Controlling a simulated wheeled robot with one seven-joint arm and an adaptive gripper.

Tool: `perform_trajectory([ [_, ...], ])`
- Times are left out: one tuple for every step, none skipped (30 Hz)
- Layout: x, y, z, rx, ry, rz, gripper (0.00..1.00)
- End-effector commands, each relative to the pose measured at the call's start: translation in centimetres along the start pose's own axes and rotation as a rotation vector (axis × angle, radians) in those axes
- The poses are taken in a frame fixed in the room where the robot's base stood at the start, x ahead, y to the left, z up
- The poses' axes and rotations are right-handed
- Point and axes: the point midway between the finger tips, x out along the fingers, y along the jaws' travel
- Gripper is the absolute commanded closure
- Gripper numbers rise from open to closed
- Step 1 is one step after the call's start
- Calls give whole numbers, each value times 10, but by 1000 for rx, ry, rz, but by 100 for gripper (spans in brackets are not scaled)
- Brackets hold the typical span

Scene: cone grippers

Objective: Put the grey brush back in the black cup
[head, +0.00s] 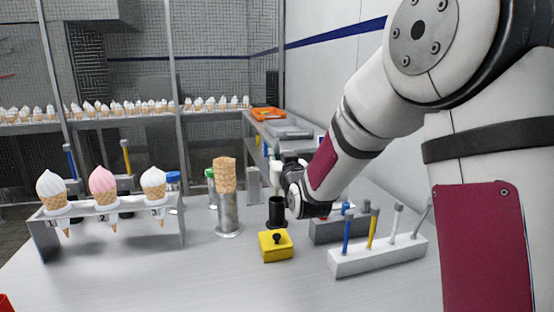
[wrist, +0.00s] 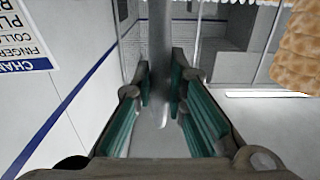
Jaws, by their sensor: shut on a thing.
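The black cup (head: 277,211) stands upright on the table, left of my wrist. In the head view my gripper (head: 281,176) is small and partly hidden by my wrist, close above the cup. In the wrist view my gripper (wrist: 163,75) has its teal pads on either side of the grey brush (wrist: 159,30) and is shut on its shaft. A pale upright piece shows just over the cup in the head view. I cannot tell whether the brush's lower end is above the cup or inside its rim.
A yellow box (head: 276,246) with a black knob stands in front of the cup. A metal holder with a stack of cones (head: 226,175) is to its left. A white rack (head: 378,256) of coloured tools is at right. A cone stand (head: 110,212) is at left.

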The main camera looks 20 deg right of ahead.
Motion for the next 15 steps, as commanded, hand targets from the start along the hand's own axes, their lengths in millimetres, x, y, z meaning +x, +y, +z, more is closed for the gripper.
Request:
perform_trajectory([
  [0, 0, 1, 0, 0, 0, 100],
  [0, 0, 2, 0, 0, 0, 100],
  [0, 0, 3, 0, 0, 0, 100],
  [0, 0, 4, 0, 0, 0, 100],
  [0, 0, 4, 0, 0, 0, 100],
  [0, 0, 6, 0, 0, 0, 100],
  [0, 0, 7, 0, 0, 0, 100],
  [0, 0, 8, 0, 0, 0, 100],
  [0, 0, 10, 0, 0, 0, 100],
  [0, 0, 11, 0, 0, 0, 100],
  [0, 0, 12, 0, 0, 0, 100],
  [0, 0, 13, 0, 0, 0, 100],
  [0, 0, 14, 0, 0, 0, 100],
  [0, 0, 15, 0, 0, 0, 100],
  [0, 0, 16, 0, 0, 0, 100],
])
